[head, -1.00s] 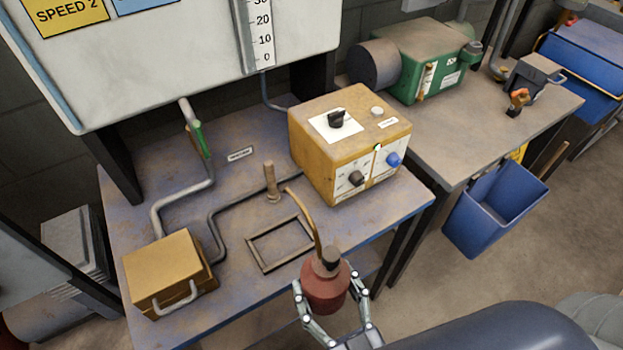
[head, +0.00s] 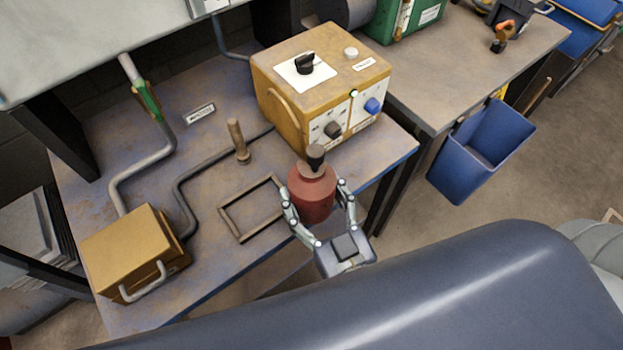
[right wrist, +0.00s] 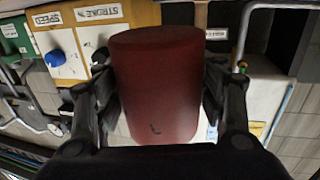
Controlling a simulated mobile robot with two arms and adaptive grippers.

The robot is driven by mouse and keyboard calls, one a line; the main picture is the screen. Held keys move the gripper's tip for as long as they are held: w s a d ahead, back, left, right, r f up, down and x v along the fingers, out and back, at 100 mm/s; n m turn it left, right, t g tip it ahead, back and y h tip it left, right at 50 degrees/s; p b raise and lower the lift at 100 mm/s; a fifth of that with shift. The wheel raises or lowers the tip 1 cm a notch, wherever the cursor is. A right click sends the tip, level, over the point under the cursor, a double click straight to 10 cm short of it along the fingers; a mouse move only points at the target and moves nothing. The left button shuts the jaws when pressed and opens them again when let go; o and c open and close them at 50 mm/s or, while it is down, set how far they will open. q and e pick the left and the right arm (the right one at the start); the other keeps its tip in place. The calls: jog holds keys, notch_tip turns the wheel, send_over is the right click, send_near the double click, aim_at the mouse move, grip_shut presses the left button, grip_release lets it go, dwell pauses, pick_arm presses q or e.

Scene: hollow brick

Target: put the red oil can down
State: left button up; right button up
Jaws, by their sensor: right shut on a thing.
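In the right wrist view the can (right wrist: 155,85) fills the middle between the gripper's fingers (right wrist: 157,95). The can is over the front right part of the bench (head: 215,280), to the right of an empty rectangular frame (head: 232,221). I cannot tell whether its base touches the bench. My left gripper is not in view.
The yellow control box (head: 300,75) with knobs stands just behind the can. An upright wooden peg (head: 238,140), pipes (head: 150,165) and a brass-coloured box with a handle (head: 130,250) are on the left. A blue bin (head: 480,150) hangs at the right.

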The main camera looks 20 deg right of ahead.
jog(key=w, duration=0.2)
jog(key=w+d, duration=0.1)
jog(key=w, duration=0.1)
jog(key=shift+f, duration=0.1)
jog(key=shift+w+d, duration=0.2)
jog(key=shift+w, duration=0.2)
jog(key=f, duration=0.3)
jog(key=shift+w+f, duration=0.15)
jog(key=shift+w, duration=0.1)
jog(key=shift+f, duration=0.2)
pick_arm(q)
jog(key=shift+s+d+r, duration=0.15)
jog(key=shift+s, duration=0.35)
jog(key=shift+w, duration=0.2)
pick_arm(e)
jog(key=shift+f, duration=0.15)
jog(key=o, duration=1.4)
jog(key=shift+o, duration=0.2)
jog(key=shift+s, duration=0.1)
